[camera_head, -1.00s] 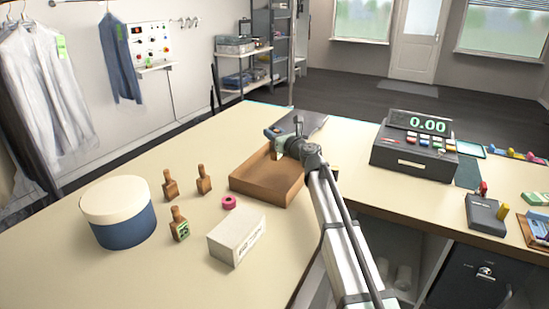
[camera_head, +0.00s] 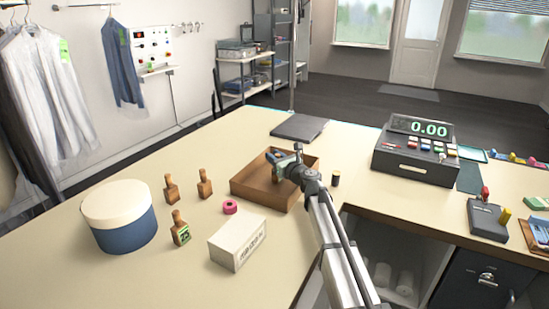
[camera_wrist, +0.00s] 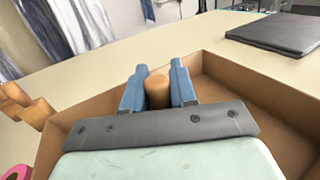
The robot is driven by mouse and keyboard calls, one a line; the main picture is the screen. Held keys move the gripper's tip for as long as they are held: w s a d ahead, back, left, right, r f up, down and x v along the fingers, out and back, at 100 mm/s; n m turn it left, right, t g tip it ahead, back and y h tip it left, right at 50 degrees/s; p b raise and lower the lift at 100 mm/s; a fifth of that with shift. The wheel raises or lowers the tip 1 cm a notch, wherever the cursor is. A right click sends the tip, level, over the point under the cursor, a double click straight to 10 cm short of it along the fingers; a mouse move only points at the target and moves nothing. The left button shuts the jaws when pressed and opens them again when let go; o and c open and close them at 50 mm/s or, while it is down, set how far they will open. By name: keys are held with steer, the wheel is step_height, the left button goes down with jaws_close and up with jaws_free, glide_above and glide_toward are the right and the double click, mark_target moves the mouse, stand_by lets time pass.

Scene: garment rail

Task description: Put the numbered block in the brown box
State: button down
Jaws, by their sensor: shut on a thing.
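My gripper (camera_head: 277,157) is over the brown box (camera_head: 254,194), with its fingertips low, within the box's outline. In the wrist view, its two blue fingers (camera_wrist: 157,75) are shut on a rounded wooden piece (camera_wrist: 157,90). Only the top of that piece shows, so I cannot see a number on it or tell if it touches the box floor. The brown box's walls (camera_wrist: 268,100) surround the fingers there. On the table, a wooden block with a handle and a green numbered label (camera_head: 181,228) stands left of the box. Two similar wooden blocks (camera_head: 171,188) (camera_head: 205,184) stand behind it.
A blue round box with a cream lid (camera_head: 120,215) is at the left. A white carton (camera_head: 237,242) and a pink tape roll (camera_head: 230,207) lie before the box. A dark folder (camera_head: 299,127) lies behind it; a small dark spool (camera_head: 336,179) and a till (camera_head: 414,150) are right.

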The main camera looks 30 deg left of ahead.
steer(key=shift+f, duration=0.1)
steer(key=c, duration=0.9)
jaws_free()
steer(key=shift+d, duration=0.15)
steer(key=shift+s+d+r, duration=0.3)
steer(key=shift+s+d, duration=0.1)
steer(key=shift+d, duration=0.25)
steer(key=shift+s+d+r, duration=0.25)
steer(key=shift+s+d, duration=0.1)
steer(key=shift+d, duration=0.25)
step_height(320, 180, up, 5)
steer(key=shift+w+f, duration=0.1)
steer(key=shift+r, duration=0.7)
